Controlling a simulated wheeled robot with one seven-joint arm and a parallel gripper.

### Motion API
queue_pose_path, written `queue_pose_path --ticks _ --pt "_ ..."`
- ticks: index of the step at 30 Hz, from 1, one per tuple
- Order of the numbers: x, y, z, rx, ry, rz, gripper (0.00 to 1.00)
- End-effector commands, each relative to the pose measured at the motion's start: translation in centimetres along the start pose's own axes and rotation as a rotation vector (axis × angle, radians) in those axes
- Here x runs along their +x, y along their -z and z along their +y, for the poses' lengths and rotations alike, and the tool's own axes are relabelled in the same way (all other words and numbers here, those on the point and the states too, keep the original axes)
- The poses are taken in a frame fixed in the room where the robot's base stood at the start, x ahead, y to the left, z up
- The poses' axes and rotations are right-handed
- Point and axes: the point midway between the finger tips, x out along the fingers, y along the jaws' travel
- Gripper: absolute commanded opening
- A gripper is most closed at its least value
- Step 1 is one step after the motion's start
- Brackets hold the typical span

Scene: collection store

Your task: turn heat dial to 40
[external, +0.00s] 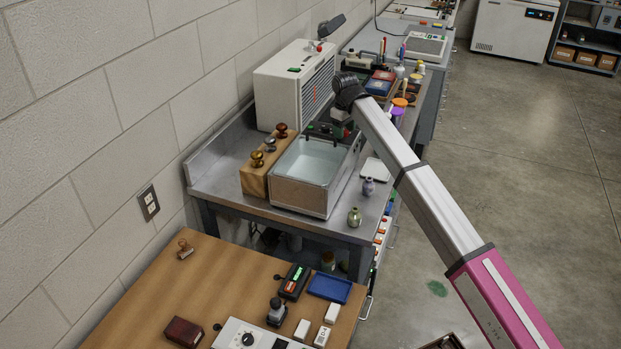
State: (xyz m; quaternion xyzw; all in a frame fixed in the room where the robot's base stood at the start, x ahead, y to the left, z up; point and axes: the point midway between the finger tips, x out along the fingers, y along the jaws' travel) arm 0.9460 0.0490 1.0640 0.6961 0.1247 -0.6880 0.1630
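A water bath (301,194) with a glass-like tank stands on the grey metal bench, with a dark control part (322,130) at its back edge. My arm reaches in from the lower right and bends down over that part. My gripper (341,128) is at or just above the back right of the bath; its fingers are too small and covered to make out, and contact cannot be told. No dial markings can be read there. A white device with a round black dial (248,339) sits on the wooden table at the bottom edge, away from my gripper.
A wooden block with several knobbed stamps (266,163) stands left of the bath, and a white vented unit (291,86) behind it. Small bottles (355,216) stand near the bench's front right. Bottles and colored trays crowd the bench behind my arm.

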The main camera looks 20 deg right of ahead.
Motion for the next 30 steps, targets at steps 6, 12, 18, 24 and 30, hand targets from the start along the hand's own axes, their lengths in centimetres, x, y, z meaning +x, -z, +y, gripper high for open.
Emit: queue_pose_path --ticks 6,12,18,24,30 --pt "0.05 -0.03 -0.03 -0.006 0.001 0.000 0.56" --pt "0.07 -0.06 -0.04 -0.094 0.001 0.005 0.56" --pt "0.07 -0.08 -0.03 -0.276 0.001 0.016 0.56" --pt "0.07 -0.11 -0.02 -0.470 0.001 0.026 0.56" --pt "0.07 -0.13 0.00 -0.663 0.001 0.036 0.56"
